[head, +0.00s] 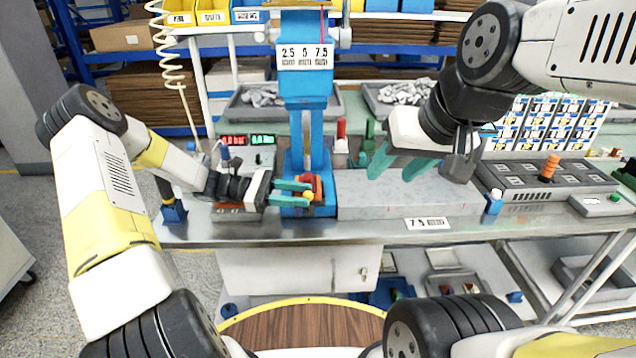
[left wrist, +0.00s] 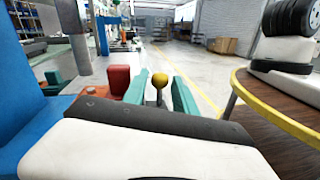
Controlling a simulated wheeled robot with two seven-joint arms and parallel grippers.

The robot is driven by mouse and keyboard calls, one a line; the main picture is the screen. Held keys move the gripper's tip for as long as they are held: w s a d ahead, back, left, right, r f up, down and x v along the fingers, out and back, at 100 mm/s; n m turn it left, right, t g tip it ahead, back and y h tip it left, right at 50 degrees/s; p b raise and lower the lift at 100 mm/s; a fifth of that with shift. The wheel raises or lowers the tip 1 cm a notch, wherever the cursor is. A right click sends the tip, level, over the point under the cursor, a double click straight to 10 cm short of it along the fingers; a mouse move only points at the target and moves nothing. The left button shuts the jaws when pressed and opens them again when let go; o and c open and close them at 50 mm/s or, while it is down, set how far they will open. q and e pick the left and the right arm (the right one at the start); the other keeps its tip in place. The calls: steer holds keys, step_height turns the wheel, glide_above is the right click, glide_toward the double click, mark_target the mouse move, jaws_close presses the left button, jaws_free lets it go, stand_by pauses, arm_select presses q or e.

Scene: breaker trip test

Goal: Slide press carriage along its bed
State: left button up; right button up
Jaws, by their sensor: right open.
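The blue press (head: 305,90) stands at the back of the bench, with a "2.5 5 7.5" label on its head. At its foot is a red block, which I take as the carriage (head: 313,181), with a yellow ball knob (head: 308,195). A long grey slab (head: 405,195), perhaps the bed, runs right from there. My left gripper (head: 291,193) reaches in from the left. In the left wrist view the yellow knob (left wrist: 160,80) stands between its teal fingers, with gaps on both sides. My right gripper (head: 400,165) is open and empty above the slab.
A dark breaker panel (head: 545,178) with an orange handle stands right of the slab. Red and green digital displays (head: 247,140) sit left of the press. Grey trays (head: 265,103) of parts lie behind. A small blue post (head: 494,202) stands at the slab's right end.

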arm_select(q)
steer(key=d, duration=0.2)
steer(key=s+d, duration=0.1)
steer(key=d, duration=0.2)
steer(key=shift+d, duration=0.15)
jaws_close()
stand_by(1.3)
